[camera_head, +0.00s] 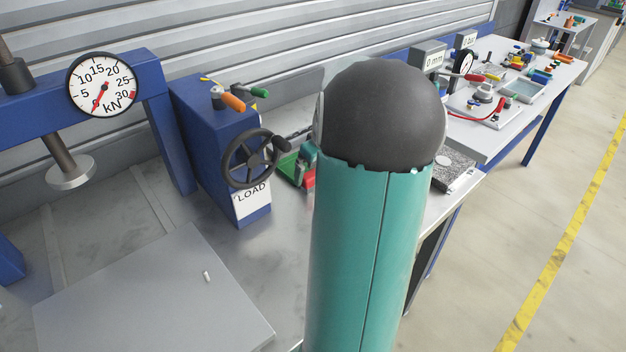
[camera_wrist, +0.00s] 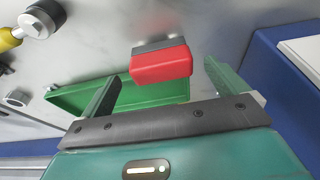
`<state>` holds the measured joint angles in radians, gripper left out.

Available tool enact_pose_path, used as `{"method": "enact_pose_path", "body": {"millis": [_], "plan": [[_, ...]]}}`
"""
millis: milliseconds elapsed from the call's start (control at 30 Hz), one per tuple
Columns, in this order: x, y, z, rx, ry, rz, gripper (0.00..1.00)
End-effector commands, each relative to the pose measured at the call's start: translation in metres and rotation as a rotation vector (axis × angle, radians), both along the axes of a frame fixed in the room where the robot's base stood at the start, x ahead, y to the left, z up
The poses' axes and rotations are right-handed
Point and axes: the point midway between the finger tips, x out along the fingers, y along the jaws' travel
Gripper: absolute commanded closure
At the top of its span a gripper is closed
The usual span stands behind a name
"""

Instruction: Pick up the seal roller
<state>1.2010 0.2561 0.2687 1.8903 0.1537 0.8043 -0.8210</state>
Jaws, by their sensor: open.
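In the wrist view, my gripper (camera_wrist: 161,69) is open, with one finger on each side of a red block (camera_wrist: 160,67) with a grey strip along its top. The block lies between or just beyond the fingertips; I see no grip on it. A short metal cylinder with a yellow part (camera_wrist: 20,30) is at the upper left, outside the fingers. I cannot tell for certain which of these is the seal roller. In the head view, my teal arm hides my gripper and much of the bench behind it.
A green tray (camera_wrist: 68,97) lies behind the fingers. In the head view, a blue press box with a black handwheel (camera_head: 250,160) stands left of my arm, and a dial gauge (camera_head: 101,84) is at far left. A grey plate (camera_head: 150,300) lies in front. More benches stand at right.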

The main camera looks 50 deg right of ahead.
Motion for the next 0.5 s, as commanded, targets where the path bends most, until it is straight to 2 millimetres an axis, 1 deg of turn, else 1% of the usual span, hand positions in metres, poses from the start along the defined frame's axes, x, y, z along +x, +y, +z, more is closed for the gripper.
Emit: {"method": "enact_pose_path", "body": {"millis": [100,233,333,500], "plan": [[0.008,0.001,-0.02,0.006,0.002,0.0,0.02],[0.013,0.001,-0.036,0.004,0.001,0.001,0.02],[0.015,0.001,-0.04,0.002,0.0,0.001,0.02],[0.015,0.001,-0.04,0.001,-0.001,0.0,0.02]]}}
